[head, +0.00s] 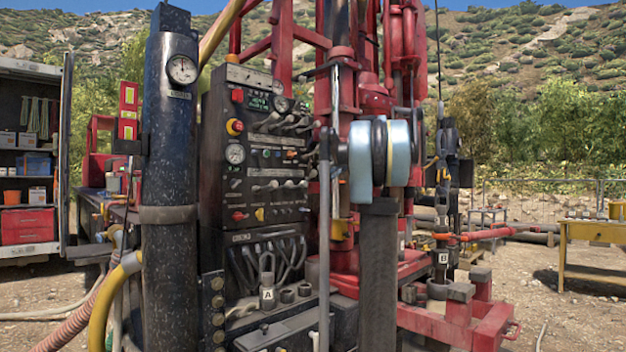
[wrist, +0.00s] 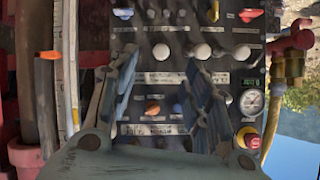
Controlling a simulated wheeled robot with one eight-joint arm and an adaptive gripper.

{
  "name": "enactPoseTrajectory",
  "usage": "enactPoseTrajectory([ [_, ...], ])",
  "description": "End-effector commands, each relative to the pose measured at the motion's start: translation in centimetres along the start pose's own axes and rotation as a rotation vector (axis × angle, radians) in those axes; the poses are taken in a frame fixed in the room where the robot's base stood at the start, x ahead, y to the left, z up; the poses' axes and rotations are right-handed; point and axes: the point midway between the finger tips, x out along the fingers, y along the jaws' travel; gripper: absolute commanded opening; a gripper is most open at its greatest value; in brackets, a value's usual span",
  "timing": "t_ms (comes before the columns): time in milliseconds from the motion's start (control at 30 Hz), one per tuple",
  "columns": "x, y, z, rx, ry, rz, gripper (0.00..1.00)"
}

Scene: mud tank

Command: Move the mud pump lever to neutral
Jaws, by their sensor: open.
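In the wrist view, which shows the panel upside down, my gripper (wrist: 160,66) is open. Its two blue-padded fingers stand apart in front of the control panel (wrist: 170,78). A row of levers with white round knobs crosses the panel beyond the fingertips. One white knob (wrist: 161,51) appears between the fingertips; another white knob (wrist: 202,51) is just right of the right fingertip. Nothing is held. In the head view this lever row (head: 272,186) is at mid-height on the black panel (head: 215,165). The labels are too small to read, so I cannot tell which lever is the mud pump's.
A red and yellow stop button (wrist: 248,138) and a round gauge (wrist: 251,102) sit close by the right finger. Brass and red pipe fittings (wrist: 290,66) stick out at the right. In the head view, a thick dark pipe (head: 168,130) stands left of the panel.

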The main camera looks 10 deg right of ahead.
Motion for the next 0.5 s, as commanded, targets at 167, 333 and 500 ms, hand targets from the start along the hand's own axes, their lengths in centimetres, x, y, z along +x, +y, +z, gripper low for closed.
enactPoseTrajectory([
  [167, -0.4, 3.9, -5.0, -0.029, 0.087, 0.015, 0.45],
  [333, -0.7, 5.5, -6.9, -0.044, 0.127, 0.024, 0.45],
  [500, 0.3, 5.8, -7.4, -0.047, 0.133, 0.024, 0.45],
])
